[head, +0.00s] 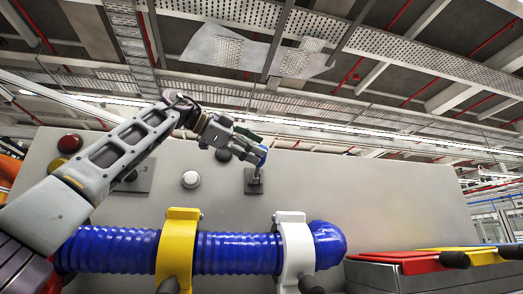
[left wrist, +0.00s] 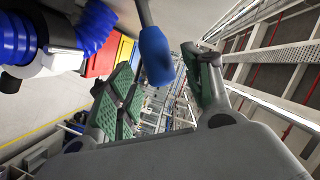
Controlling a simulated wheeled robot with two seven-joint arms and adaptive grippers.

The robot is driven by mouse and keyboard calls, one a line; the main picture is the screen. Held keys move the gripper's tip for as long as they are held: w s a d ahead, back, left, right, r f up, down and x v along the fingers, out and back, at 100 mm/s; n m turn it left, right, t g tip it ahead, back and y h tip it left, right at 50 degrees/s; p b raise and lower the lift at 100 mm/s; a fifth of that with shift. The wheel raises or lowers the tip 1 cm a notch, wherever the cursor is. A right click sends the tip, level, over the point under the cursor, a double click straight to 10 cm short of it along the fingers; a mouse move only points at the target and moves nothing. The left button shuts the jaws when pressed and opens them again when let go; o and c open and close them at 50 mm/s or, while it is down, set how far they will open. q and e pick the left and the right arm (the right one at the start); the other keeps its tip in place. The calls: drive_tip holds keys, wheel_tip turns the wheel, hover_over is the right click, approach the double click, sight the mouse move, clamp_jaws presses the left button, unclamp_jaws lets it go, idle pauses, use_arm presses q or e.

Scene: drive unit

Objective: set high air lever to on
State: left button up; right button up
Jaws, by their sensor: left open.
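A lever with a blue handle (head: 261,156) stands up from a dark square plate (head: 254,181) on the grey panel. No label saying which lever it is can be read. My left gripper (head: 251,146) is at the top of this handle, jaws open. In the left wrist view, the blue handle (left wrist: 155,56) reaches in from the top between the two green finger pads of my left gripper (left wrist: 163,78). It seems apart from both pads. Another plate (head: 134,176) on the panel is mostly hidden behind my left arm. My right gripper is not in view.
A blue ribbed hose (head: 236,253) runs below the lever through a yellow clamp (head: 182,214) and a white clamp (head: 290,217). A red button (head: 70,143) and a white button (head: 190,179) sit left. Red and yellow lidded boxes (head: 410,262) stand right. The panel right of the lever is bare.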

sight(262, 159)
use_arm(q)
drive_tip(key=shift+p+x, duration=0.3)
drive_tip(key=shift+x, duration=1.25)
clamp_jaws()
